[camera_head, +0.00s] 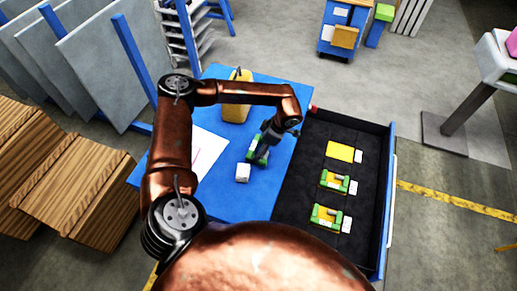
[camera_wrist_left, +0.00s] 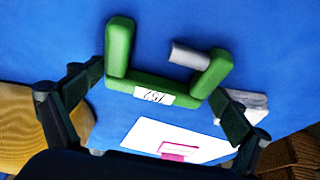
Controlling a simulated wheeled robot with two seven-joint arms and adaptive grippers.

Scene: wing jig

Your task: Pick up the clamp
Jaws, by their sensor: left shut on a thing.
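The clamp (camera_head: 256,157) is a green C-shaped piece with a grey screw and a white label, over the blue table (camera_head: 220,205). In the left wrist view the clamp (camera_wrist_left: 150,92) sits between both fingers of my left gripper (camera_wrist_left: 160,85), its open side facing away from the wrist. My left gripper (camera_head: 265,146) is shut on the clamp and partly hides it in the head view. I cannot tell whether the clamp touches the table. My right gripper is not in view.
A black tray (camera_head: 300,180) right of the table holds two other green clamps (camera_head: 335,181) (camera_head: 327,217) on yellow patches and one bare yellow patch (camera_head: 340,152). A white block (camera_head: 243,173), a yellow container (camera_head: 236,108) and paper (camera_head: 208,147) are on the table.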

